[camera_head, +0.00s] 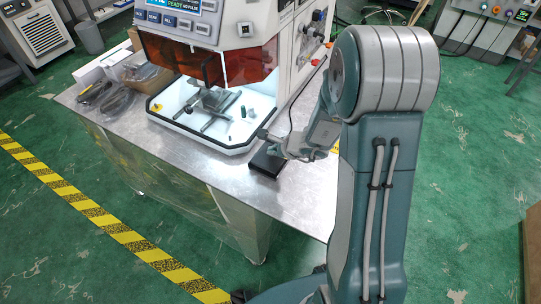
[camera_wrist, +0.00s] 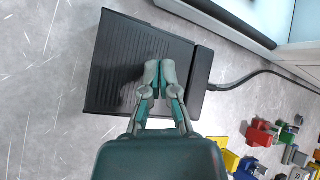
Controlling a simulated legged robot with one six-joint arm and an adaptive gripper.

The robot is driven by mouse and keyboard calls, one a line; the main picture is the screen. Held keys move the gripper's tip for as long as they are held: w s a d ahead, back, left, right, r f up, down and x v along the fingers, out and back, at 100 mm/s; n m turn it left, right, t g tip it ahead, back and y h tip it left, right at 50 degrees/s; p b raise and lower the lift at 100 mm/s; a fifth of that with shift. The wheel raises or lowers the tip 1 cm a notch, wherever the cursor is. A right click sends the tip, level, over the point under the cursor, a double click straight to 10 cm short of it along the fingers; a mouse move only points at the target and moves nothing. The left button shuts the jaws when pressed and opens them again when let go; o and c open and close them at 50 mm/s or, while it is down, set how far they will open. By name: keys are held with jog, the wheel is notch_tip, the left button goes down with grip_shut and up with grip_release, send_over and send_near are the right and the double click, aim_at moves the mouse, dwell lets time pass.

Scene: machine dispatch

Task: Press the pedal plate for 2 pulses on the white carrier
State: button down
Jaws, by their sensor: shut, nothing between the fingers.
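The black pedal plate (camera_head: 267,164) lies on the metal table in front of the machine, with a ribbed top in the wrist view (camera_wrist: 122,70) and a cable leaving its right side. My gripper (camera_head: 268,140) is over the pedal. In the wrist view my gripper (camera_wrist: 158,75) has its fingertips together and empty above the plate's right part. I cannot tell whether they touch it. The machine (camera_head: 210,30) has a screen with READY on it. Its white-floored work bay (camera_head: 167,104) holds a grey fixture (camera_head: 214,101). I cannot single out a white carrier.
Several small coloured blocks (camera_wrist: 260,133) lie right of the pedal in the wrist view. Bagged items (camera_head: 115,98) and a cardboard box (camera_head: 150,76) are left of the machine. The table's front-left surface (camera_head: 200,160) is bare. An orange guard (camera_head: 180,55) hangs over the bay.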

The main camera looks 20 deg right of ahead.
jog(key=shift+s+f, duration=0.1)
jog(key=shift+f, duration=0.55)
dwell(0.8)
jog(key=shift+r, duration=1.05)
jog(key=shift+w+d+r, duration=0.15)
jog(key=shift+w+r, duration=0.05)
jog(key=shift+r, duration=1.05)
jog(key=shift+w+d+r, duration=0.1)
jog(key=shift+w+r, duration=0.05)
jog(key=shift+r, duration=1.1)
jog(key=shift+r, duration=0.1)
jog(key=r, duration=0.3)
jog(key=shift+w+d+r, duration=0.1)
jog(key=shift+w+r, duration=0.1)
jog(key=shift+r, duration=0.05)
jog(key=shift+f, duration=0.15)
